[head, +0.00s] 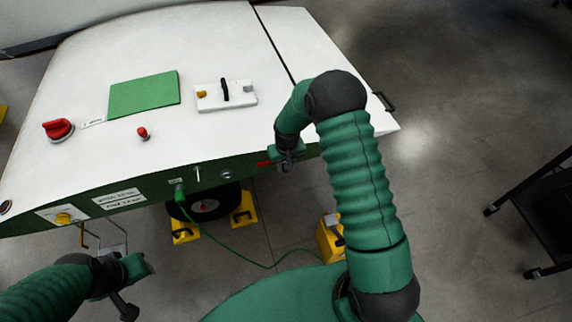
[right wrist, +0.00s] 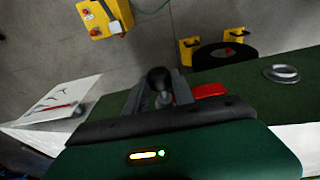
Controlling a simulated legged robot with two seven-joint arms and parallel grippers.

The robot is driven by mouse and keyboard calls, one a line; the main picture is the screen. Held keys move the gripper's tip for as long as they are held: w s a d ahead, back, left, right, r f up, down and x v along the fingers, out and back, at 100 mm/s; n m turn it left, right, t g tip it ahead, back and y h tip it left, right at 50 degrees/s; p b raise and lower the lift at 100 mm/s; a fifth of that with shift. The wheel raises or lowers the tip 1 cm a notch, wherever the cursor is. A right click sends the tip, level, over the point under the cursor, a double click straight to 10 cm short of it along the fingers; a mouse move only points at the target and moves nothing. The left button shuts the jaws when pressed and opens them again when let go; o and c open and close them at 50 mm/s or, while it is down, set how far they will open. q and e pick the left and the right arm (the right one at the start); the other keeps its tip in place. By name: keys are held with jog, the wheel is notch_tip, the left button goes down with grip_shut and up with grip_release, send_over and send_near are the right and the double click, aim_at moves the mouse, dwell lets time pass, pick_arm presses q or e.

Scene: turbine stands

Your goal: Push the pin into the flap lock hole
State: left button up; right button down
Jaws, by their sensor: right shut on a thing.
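My right gripper (head: 287,161) is at the green front face of the turbine stand (head: 150,195), near its right end. In the right wrist view its fingers (right wrist: 162,98) are shut on a dark, round-headed pin (right wrist: 159,78). A red piece (right wrist: 209,90) lies just beside the fingers; it also shows in the head view (head: 264,163). The flap lock hole is hidden, so I cannot tell how deep the pin sits. My left gripper (head: 124,295) hangs at the lower left, apart from the stand; its finger opening is unclear.
The white top carries a red knob (head: 58,129), a green pad (head: 145,94) and a white latch plate (head: 226,95). A green cable (head: 240,246) runs to the floor near yellow wheel chocks (head: 243,212). A yellow box (head: 329,242) and a dark cart (head: 545,215) stand right.

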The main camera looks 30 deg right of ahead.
jog(key=shift+w+d+r+t, duration=0.1)
jog(key=shift+w+r+t, duration=0.1)
jog(key=shift+w+t, duration=0.15)
jog(key=c, duration=1.4)
grip_release()
jog(key=shift+w, duration=0.1)
jog(key=o, duration=0.4)
jog(key=shift+w+f, duration=0.1)
jog(key=shift+f, duration=0.15)
jog(key=shift+o, duration=0.8)
pick_arm(q)
jog(key=shift+w, duration=0.15)
pick_arm(e)
jog(key=shift+s, duration=0.25)
jog(key=shift+r, duration=0.15)
